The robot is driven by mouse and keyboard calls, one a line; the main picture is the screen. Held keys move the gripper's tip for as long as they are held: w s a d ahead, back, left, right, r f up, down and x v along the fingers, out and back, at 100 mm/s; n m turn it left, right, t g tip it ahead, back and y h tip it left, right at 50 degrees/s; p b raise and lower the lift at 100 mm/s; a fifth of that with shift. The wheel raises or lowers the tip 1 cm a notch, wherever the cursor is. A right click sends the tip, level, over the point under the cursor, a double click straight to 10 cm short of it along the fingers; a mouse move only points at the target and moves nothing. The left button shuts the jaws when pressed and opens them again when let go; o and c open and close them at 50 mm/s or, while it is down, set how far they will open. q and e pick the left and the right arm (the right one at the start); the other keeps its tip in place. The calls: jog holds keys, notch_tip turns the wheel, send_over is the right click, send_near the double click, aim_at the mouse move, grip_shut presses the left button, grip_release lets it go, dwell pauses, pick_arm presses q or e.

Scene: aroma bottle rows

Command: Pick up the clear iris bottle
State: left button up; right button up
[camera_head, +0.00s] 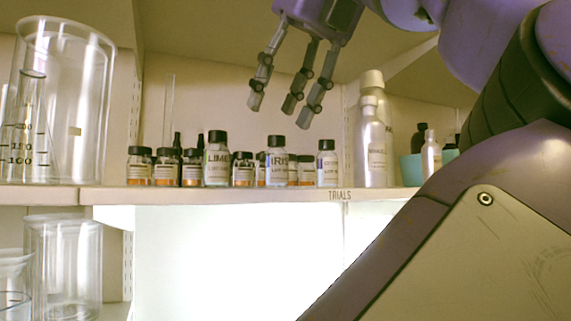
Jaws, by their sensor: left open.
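The clear iris bottle (277,161) stands upright on the shelf, in the middle of the row. It has a black cap and a white label reading IRIS. My left gripper (281,109) hangs above the row in the picture, fingers pointing down and spread apart. It is open and empty, with a visible gap between its fingertips and the iris bottle's cap. How far it is in depth from the bottle is hard to tell. My right gripper is not in view.
A lime bottle (216,160) and small amber bottles (243,169) stand left of the iris bottle. Another clear bottle (327,164) stands right of it, then tall pale bottles (372,140). A large glass beaker (62,100) stands at the left. The shelf edge (250,195) runs in front.

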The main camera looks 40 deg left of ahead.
aim_at(279, 142)
pick_arm(q)
jog(key=shift+w+d+f+h, duration=0.4)
jog(key=shift+w+d+f, duration=0.05)
jog(key=shift+w+f, duration=0.05)
jog(key=shift+s+f+n, duration=0.2)
jog(key=shift+f+n, duration=0.1)
jog(key=shift+f, duration=0.5)
jog(key=x, duration=0.4)
jog(key=shift+w+a+f, duration=0.1)
jog(key=shift+w+a, duration=0.35)
jog(key=shift+a+f, duration=0.15)
jog(key=shift+f, duration=0.15)
jog(key=shift+t, duration=0.3)
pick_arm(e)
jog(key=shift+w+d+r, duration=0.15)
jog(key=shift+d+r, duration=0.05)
